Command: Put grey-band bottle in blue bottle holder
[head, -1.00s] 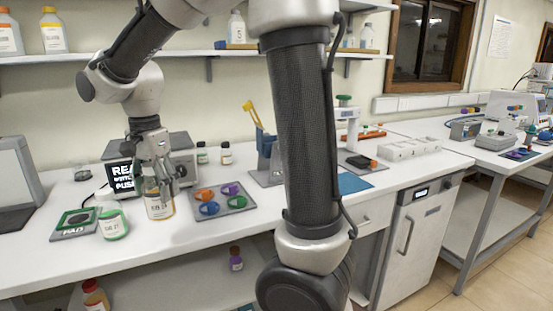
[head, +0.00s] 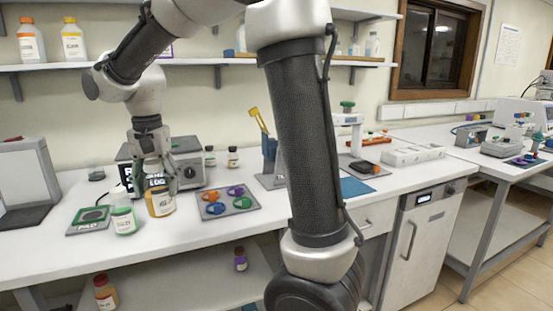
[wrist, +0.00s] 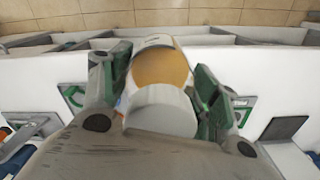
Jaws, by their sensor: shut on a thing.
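My gripper (head: 155,178) is shut on an amber bottle (head: 160,205) with a pale label, at the front left of the bench. In the wrist view the bottle's grey-white cap (wrist: 162,108) and amber body (wrist: 160,68) sit between the two green-padded fingers of my gripper (wrist: 160,85). I cannot tell whether the bottle touches the bench, nor clearly see a grey band. The blue ring holder (head: 215,209) is on a grey tray (head: 232,212) just right of the bottle, at its front left. That ring looks empty.
Orange, purple and green rings share the tray. A green-capped bottle (head: 123,213) stands close left of the held one, beside a square pad (head: 90,218). A display box (head: 188,160) stands behind my gripper. Two small dark-capped bottles (head: 233,157) stand behind the tray.

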